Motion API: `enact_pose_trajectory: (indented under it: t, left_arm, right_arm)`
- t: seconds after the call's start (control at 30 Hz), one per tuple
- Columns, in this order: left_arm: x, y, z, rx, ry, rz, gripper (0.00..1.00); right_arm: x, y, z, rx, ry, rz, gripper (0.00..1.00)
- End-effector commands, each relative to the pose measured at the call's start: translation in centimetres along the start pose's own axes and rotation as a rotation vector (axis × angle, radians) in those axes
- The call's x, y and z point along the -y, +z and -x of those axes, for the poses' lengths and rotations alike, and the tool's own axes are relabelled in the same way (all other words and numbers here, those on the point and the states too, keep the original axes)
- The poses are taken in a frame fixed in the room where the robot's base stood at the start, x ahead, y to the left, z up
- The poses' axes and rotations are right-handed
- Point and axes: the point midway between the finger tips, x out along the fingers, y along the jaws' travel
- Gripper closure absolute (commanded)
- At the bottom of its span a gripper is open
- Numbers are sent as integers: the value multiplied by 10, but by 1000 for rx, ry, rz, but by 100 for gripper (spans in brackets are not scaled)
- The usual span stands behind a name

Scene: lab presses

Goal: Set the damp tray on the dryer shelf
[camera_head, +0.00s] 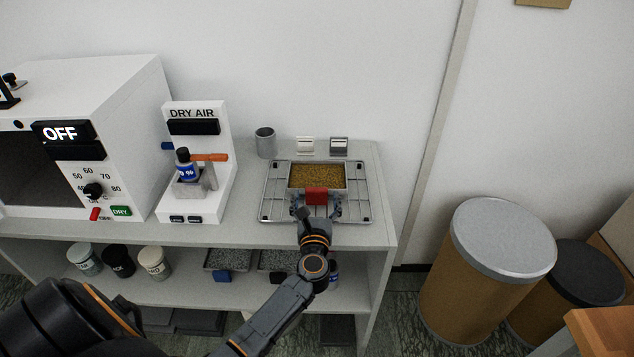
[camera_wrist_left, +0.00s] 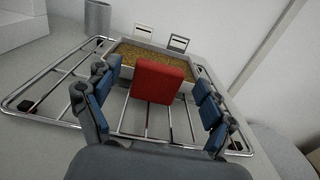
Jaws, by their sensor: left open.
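The tray (camera_head: 330,177) holds golden-brown granular material and sits on a wire rack (camera_head: 274,192) on the bench top. Its red handle (camera_head: 316,196) faces me. My left gripper (camera_head: 318,208) is open, with its fingers to either side of the red handle. In the left wrist view the red handle (camera_wrist_left: 160,82) stands between the blue-padded fingers of the left gripper (camera_wrist_left: 152,105), with gaps on both sides. The dryer (camera_head: 97,140) is a white box at the left with an "OFF" display and a dark open chamber (camera_head: 30,180). My right gripper is not in view.
A "DRY AIR" stand (camera_head: 205,125) with a small bottle (camera_head: 185,165) is between dryer and rack. A grey cup (camera_head: 265,142) and two small card holders stand behind the rack. Drums (camera_head: 490,275) stand at right.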

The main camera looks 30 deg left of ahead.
Motion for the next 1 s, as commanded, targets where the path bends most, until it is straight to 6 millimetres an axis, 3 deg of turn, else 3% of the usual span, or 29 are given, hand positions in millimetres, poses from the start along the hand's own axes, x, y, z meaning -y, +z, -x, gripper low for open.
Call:
enact_pose_trajectory:
  t: [0.33,0.7,1.0]
  left_arm:
    - [0,-1,-10,-1,0,1,17]
    - [0,0,-10,1,0,1,88]
    - [0,3,-10,0,0,1,89]
  right_arm:
    - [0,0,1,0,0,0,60]
    - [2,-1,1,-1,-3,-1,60]
    - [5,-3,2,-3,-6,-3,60]
